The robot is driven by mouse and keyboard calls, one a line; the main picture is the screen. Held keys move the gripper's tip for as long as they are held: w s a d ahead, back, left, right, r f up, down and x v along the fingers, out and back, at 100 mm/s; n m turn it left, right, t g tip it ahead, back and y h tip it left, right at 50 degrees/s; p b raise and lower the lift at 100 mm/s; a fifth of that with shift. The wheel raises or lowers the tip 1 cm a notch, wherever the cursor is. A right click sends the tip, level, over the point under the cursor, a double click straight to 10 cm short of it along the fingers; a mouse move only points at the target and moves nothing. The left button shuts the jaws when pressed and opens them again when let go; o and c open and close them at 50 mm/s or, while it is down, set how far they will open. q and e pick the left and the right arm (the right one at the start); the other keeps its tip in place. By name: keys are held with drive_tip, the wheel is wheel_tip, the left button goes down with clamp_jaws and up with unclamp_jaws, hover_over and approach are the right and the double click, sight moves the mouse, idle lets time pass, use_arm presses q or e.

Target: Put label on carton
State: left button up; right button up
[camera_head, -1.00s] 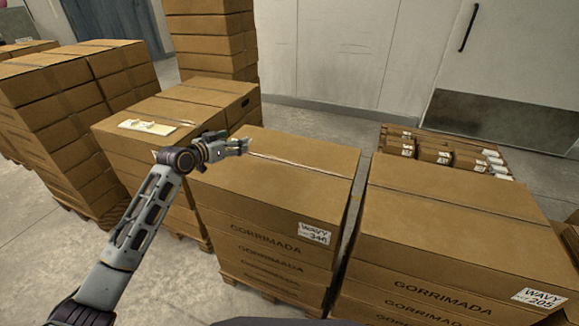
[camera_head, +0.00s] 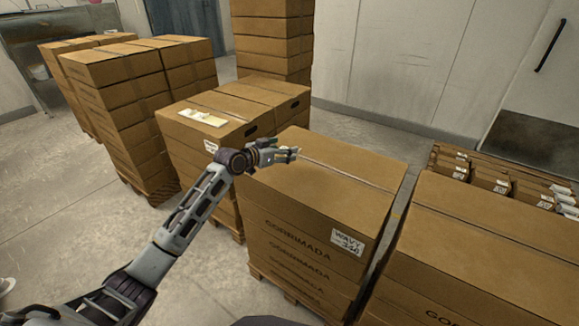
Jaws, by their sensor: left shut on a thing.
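My left gripper (camera_head: 291,154) is shut on a small pale piece at its fingertips that looks like a label. The piece is too small to make out clearly. In the head view the gripper appears over the back left part of the middle carton (camera_head: 335,183); I cannot tell the height between them. Another large carton (camera_head: 485,240) stands to the right, partly cut off by the frame. My right gripper is not in view.
Carton stacks (camera_head: 125,95) stand at the left on pallets. A pale sheet with small things (camera_head: 201,117) lies on the nearer left carton (camera_head: 235,101). A tall stack (camera_head: 270,40) stands behind. Small labelled cartons (camera_head: 490,178) are at the right. Grey floor (camera_head: 60,180) is clear at left.

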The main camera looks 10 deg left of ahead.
sight(283, 172)
use_arm(q)
drive_tip(key=shift+f, duration=1.05)
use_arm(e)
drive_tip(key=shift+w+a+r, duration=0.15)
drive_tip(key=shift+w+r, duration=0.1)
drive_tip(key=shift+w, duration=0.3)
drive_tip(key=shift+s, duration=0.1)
use_arm(q)
drive_tip(key=shift+f, duration=0.3)
wheel_tip(283, 172, down, 4)
drive_tip(key=shift+r+b, duration=0.1)
drive_tip(key=shift+b, duration=0.3)
drive_tip(key=shift+f, duration=0.35)
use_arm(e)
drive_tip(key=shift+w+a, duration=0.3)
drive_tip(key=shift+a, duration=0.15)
use_arm(q)
drive_tip(key=shift+f, duration=0.1)
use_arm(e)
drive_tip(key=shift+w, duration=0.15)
